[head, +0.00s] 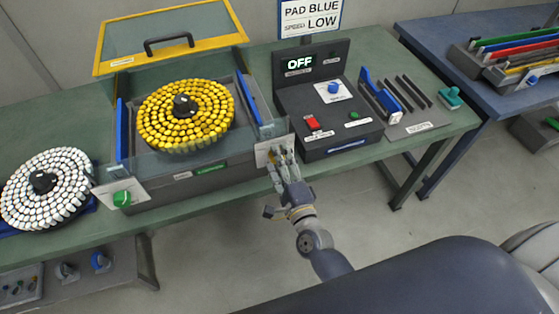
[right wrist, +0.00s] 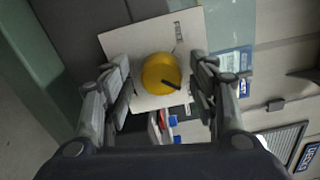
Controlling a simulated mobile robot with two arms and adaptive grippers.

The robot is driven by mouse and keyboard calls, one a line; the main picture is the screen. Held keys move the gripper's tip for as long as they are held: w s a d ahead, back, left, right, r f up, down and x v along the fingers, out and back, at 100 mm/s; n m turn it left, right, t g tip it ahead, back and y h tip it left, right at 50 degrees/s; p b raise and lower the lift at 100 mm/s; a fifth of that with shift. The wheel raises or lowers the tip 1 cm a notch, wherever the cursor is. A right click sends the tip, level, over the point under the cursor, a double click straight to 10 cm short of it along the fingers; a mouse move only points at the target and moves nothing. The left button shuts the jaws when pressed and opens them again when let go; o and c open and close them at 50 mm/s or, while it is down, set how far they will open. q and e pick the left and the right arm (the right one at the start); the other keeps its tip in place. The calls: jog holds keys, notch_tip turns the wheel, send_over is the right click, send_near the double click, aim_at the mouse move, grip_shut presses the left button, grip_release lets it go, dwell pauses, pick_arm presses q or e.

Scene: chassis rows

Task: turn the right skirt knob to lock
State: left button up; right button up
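The right skirt knob (right wrist: 160,74) is a round yellow knob with a dark pointer mark toward its lower right in the right wrist view. It sits on a white plate (right wrist: 117,43) with small print I cannot read. In the head view this plate (head: 262,153) is on the front right of the machine's skirt, and my gripper mostly hides the knob. My right gripper (right wrist: 161,62) is open, with one finger on each side of the knob and gaps between. A green knob (head: 122,199) sits on the left skirt plate. My left gripper is not in view.
The machine holds a disc of yellow vials (head: 160,135) under a raised yellow-framed lid (head: 110,45). A black control box (head: 330,105) reading OFF stands close to the right of my gripper. A disc of white vials (head: 70,190) is at left. Open floor lies before the bench.

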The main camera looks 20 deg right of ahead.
jog(key=s, duration=1.2)
jog(key=shift+d, duration=0.25)
jog(key=shift+f, duration=0.1)
jog(key=s+f+n+g+y, duration=0.15)
jog(key=f+n, duration=0.25)
jog(key=f, duration=0.5)
jog(key=s+f+n+g, duration=0.3)
jog(key=f+n, duration=0.1)
jog(key=f, duration=0.5)
jog(key=s+f+n+g, duration=0.3)
jog(key=f+n, duration=0.1)
jog(key=f, duration=0.6)
jog(key=s+d+f+n+g+h, duration=0.1)
jog(key=s+d+f+n+g, duration=0.3)
jog(key=s+f, duration=0.5)
jog(key=s+d+f+n+g+h, duration=0.1)
jog(key=s+d+f+n+g, duration=0.3)
jog(key=s+f, duration=0.5)
jog(key=s+n+g, duration=0.1)
jog(key=s+n, duration=0.1)
jog(key=s, duration=0.3)
jog(key=shift+s+f+b, duration=0.35)
jog(key=shift+s+b, duration=0.05)
jog(key=shift+d+g, duration=0.1)
jog(key=shift+g, duration=0.15)
